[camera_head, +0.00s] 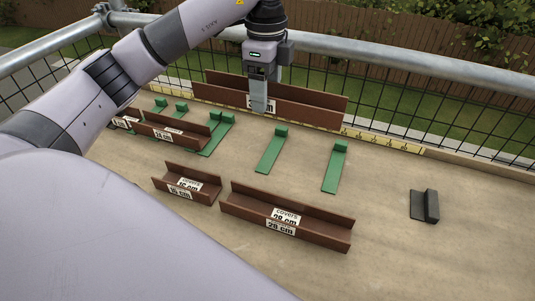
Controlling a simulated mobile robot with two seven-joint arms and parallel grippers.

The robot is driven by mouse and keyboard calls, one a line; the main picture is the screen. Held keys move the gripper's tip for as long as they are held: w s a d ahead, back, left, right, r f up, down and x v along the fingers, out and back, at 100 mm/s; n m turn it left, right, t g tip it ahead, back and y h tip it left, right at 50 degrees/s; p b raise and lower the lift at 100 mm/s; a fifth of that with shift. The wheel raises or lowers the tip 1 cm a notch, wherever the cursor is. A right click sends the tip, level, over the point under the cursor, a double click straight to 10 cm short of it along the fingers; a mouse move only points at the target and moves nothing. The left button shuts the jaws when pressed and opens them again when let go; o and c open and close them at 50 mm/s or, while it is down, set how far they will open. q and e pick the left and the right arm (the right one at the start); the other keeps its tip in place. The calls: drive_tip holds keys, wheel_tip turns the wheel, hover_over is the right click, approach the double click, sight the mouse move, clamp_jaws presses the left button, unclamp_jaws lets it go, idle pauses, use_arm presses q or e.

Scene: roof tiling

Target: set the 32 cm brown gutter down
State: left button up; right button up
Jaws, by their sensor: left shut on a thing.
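A long brown gutter (310,111) is at the back edge of the board, along the yellow measuring strip. Its white label is mostly covered by my left gripper, so only "cm" reads. My left gripper (259,106) points down and is shut on this gutter near its middle. I cannot tell whether the gutter touches the board or hangs just above it. My right gripper is not in view.
Green brackets (271,152) lie in a row on the board. A brown gutter (160,134) sits over the left ones. Brown pieces marked 16 cm (206,191) and 28 cm (330,237) lie in front. A dark grey piece (418,204) is at right. A metal rail (400,55) runs behind.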

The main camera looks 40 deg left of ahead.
sight(266, 162)
use_arm(q)
wheel_tip(266, 162, down, 16)
drive_tip(key=shift+f+b, duration=0.1)
drive_tip(key=shift+b, duration=1.05)
drive_tip(key=shift+f, duration=0.15)
drive_tip(key=o, duration=1.2)
wheel_tip(266, 162, up, 12)
drive_tip(key=shift+r+p, duration=0.15)
drive_tip(key=shift+p, duration=0.55)
